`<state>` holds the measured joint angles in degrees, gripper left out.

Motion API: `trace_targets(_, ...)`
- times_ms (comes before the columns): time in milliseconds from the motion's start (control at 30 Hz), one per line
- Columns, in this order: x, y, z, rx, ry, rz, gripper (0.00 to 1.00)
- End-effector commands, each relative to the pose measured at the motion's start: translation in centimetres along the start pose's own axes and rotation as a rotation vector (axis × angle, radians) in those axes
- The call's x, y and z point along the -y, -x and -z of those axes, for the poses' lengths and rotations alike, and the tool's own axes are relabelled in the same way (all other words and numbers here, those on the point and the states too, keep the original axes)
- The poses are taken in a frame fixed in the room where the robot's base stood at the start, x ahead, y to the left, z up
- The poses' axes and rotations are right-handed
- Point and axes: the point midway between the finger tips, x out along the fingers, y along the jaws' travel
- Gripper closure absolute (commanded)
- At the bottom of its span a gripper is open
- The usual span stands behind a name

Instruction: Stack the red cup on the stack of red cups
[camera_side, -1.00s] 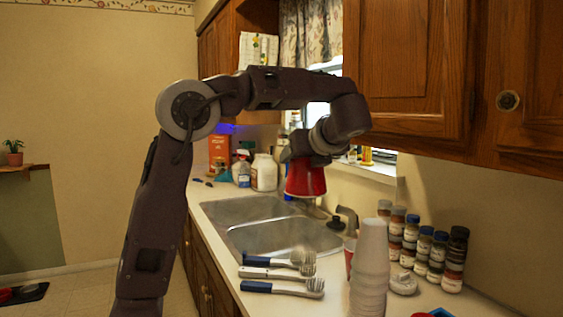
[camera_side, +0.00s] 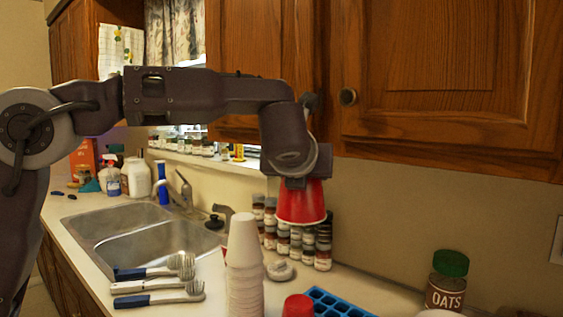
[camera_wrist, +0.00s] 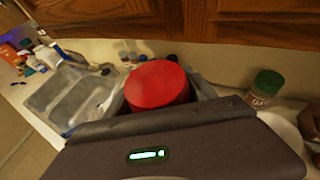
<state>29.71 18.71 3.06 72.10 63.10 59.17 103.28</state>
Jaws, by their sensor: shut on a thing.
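An upside-down red cup (camera_side: 301,204) hangs mouth down under my gripper (camera_side: 295,183), which is shut on it near its base. In the wrist view the red cup (camera_wrist: 157,84) fills the space between the two fingers of my gripper (camera_wrist: 160,95). Another red cup or stack (camera_side: 298,306) stands on the counter at the bottom of the side view, cut off by the frame edge, so its height cannot be told. It is lower than the held cup and apart from it.
A tall stack of white cups (camera_side: 243,266) stands left of the lower red cup. A blue tray (camera_side: 333,304) lies right of it. Spice jars (camera_side: 297,243) stand by the wall behind. Brushes (camera_side: 158,283) lie by the sink (camera_side: 145,235). Wooden cabinets (camera_side: 455,90) overhang the arm.

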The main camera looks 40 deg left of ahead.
Motion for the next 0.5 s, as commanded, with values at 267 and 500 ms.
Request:
trace_targets(267, -0.1, -2.7, 6.7, -0.004, -0.007, -0.002, 0.73)
trace_targets(500, -0.1, -5.5, 13.5, -0.003, -0.008, -0.002, 0.73)
